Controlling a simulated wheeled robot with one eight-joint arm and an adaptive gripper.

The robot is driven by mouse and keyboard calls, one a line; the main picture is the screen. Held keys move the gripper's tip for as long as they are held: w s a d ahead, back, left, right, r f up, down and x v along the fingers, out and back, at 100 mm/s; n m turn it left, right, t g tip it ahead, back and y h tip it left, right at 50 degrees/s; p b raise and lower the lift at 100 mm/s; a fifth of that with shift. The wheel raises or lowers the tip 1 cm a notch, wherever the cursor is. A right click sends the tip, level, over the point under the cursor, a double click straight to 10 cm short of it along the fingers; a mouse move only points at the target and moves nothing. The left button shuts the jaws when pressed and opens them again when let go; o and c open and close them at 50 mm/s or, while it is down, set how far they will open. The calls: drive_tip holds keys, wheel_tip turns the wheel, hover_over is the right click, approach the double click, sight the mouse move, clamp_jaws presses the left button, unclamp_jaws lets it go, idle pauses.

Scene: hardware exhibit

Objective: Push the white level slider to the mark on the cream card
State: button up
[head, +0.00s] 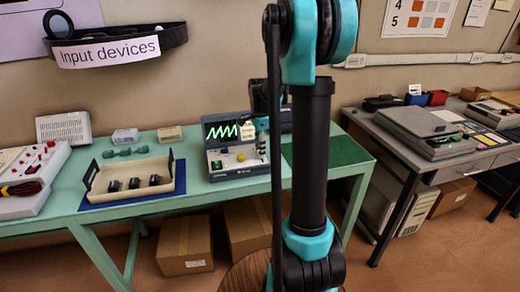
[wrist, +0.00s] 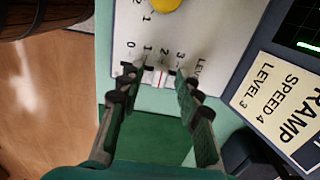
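The white level slider (wrist: 157,79) with a red line sits in its slot on the light panel in the wrist view, near the 1 and 2 of a 0-to-3 scale; the exact mark is hard to tell. The cream card (wrist: 275,100) stands beside the dark screen and reads RAMP, SPEED 4, LEVEL 3. My gripper (wrist: 152,92) is open, one finger on each side of the slider, the left near the 0 end and the right near the 3 end. Whether either finger touches it is unclear. In the head view, my arm partly hides the device (head: 226,166).
A yellow knob (wrist: 166,5) is on the panel. On the green table (head: 140,207) a cream tray (head: 115,172) with black knobs stands left of the device. A dark green mat (head: 345,151) lies to its right. A grey table with other equipment stands further right.

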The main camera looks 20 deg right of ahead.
clamp_jaws()
idle(0.5)
drive_tip(key=shift+w, duration=1.2)
unclamp_jaws()
wheel_tip(320, 180, up, 12)
